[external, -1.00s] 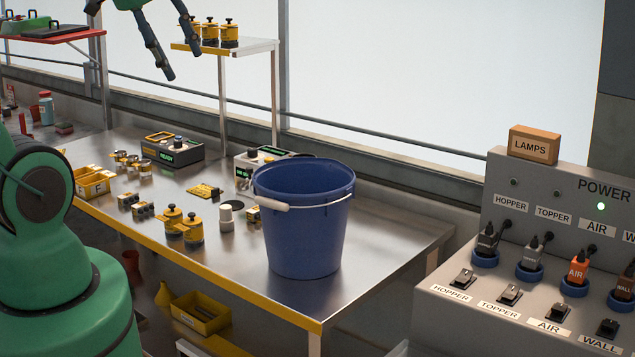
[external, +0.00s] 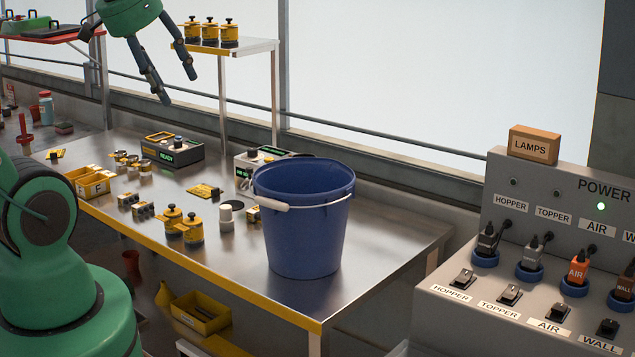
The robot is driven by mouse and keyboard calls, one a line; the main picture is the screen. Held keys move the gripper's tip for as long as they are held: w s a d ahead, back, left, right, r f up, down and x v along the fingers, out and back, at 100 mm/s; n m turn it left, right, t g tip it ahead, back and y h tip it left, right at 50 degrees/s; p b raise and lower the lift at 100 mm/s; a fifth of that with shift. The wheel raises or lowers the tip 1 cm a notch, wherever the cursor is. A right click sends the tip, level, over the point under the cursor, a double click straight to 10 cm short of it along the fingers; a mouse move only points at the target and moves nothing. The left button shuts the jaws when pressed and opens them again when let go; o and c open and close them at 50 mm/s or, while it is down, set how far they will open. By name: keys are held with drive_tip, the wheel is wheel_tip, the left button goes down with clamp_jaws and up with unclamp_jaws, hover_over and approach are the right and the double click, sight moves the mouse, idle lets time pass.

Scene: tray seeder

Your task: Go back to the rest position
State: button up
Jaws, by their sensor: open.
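My gripper (external: 172,90) is at the upper left of the external view, high above the back of the metal bench (external: 365,283). Its two dark fingers hang down and are spread apart with nothing between them. The green palm shows at the top edge, and part of my arm is out of the picture. The gripper is left of the raised shelf (external: 255,47) and appears clear of everything below it.
A blue bucket (external: 303,240) stands at the bench's right. A grey power panel (external: 470,335) with switches stands at the right. The bench's front right is clear.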

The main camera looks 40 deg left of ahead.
drive_tip(key=shift+f+b, duration=1.7)
drive_tip(key=shift+f, duration=0.45)
